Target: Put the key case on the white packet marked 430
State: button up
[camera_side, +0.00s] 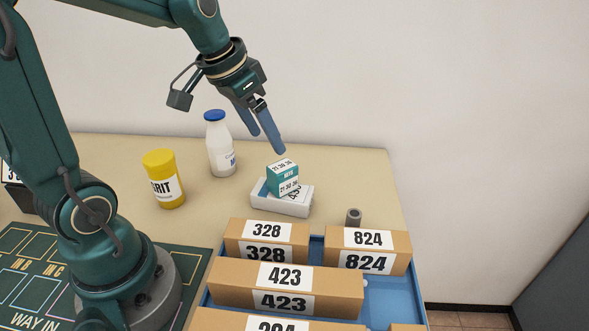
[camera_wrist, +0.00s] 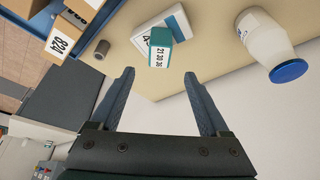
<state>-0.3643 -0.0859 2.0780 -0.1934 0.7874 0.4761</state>
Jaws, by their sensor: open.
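The key case is a small teal and white box (camera_side: 283,177) with printed numbers. It rests on top of the white packet (camera_side: 291,205), whose number is partly covered by the case. In the wrist view the key case (camera_wrist: 160,47) sits on the packet (camera_wrist: 148,24), ahead of the fingers. My gripper (camera_side: 267,150) is open and empty, above and behind the case in the side view, with its fingers apart from it. The wrist view shows the two blue fingers (camera_wrist: 159,75) spread with nothing between them.
A white bottle with a blue cap (camera_side: 221,150) and a yellow jar (camera_side: 164,180) stand left of the packet. A blue tray (camera_side: 385,297) holds several brown boxes in front. A small grey cylinder (camera_side: 353,218) stands right of the packet. The wall is behind the table.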

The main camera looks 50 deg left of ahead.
jog(key=s+d+t, duration=0.1)
jog(key=s+d, duration=0.6)
jog(key=s, duration=0.5)
jog(key=shift+d, duration=0.15)
